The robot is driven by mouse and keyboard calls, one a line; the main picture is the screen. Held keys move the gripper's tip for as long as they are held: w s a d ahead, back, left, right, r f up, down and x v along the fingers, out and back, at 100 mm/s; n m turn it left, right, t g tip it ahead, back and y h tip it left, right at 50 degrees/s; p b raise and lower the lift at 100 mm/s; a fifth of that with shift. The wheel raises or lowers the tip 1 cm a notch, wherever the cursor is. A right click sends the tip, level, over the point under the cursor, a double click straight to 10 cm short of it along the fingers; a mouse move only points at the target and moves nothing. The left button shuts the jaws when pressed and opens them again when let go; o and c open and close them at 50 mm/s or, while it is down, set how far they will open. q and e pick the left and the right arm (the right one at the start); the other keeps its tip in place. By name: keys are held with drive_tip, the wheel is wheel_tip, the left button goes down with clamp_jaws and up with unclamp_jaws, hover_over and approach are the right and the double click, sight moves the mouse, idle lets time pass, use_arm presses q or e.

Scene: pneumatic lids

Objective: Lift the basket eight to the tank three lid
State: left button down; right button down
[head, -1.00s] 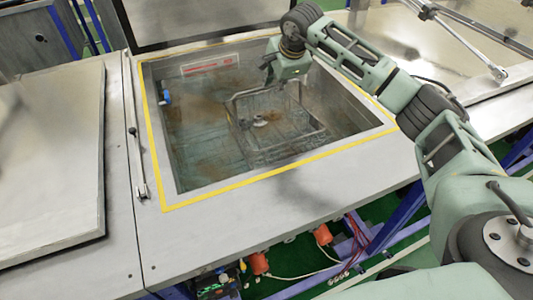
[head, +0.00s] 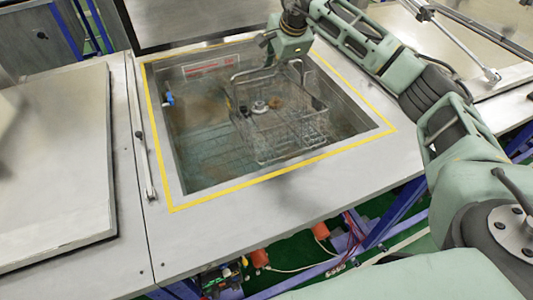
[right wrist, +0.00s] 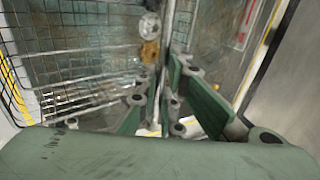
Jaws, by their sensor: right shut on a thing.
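A wire basket (head: 285,135) with metal parts at its bottom hangs in the opening of a tank (head: 205,165) edged with yellow tape. My right gripper (head: 298,62) is shut on the basket's far upper rim. In the right wrist view the gripper fingers (right wrist: 165,105) close around a metal bar of the basket, and the wire mesh (right wrist: 70,60) fills the left side. The fingertips are partly hidden in the head view. My left gripper is not in view.
A large flat lid (head: 55,165) lies left of the tank. A raised lid (head: 190,15) stands behind the tank. Another lid with a rod (head: 455,40) is at the right. The steel surface in front of the tank is clear.

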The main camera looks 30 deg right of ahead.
drive_tip(key=shift+w+r+p, duration=0.1)
drive_tip(key=shift+r+p, duration=2.05)
drive_tip(key=shift+r, duration=1.6)
idle(1.3)
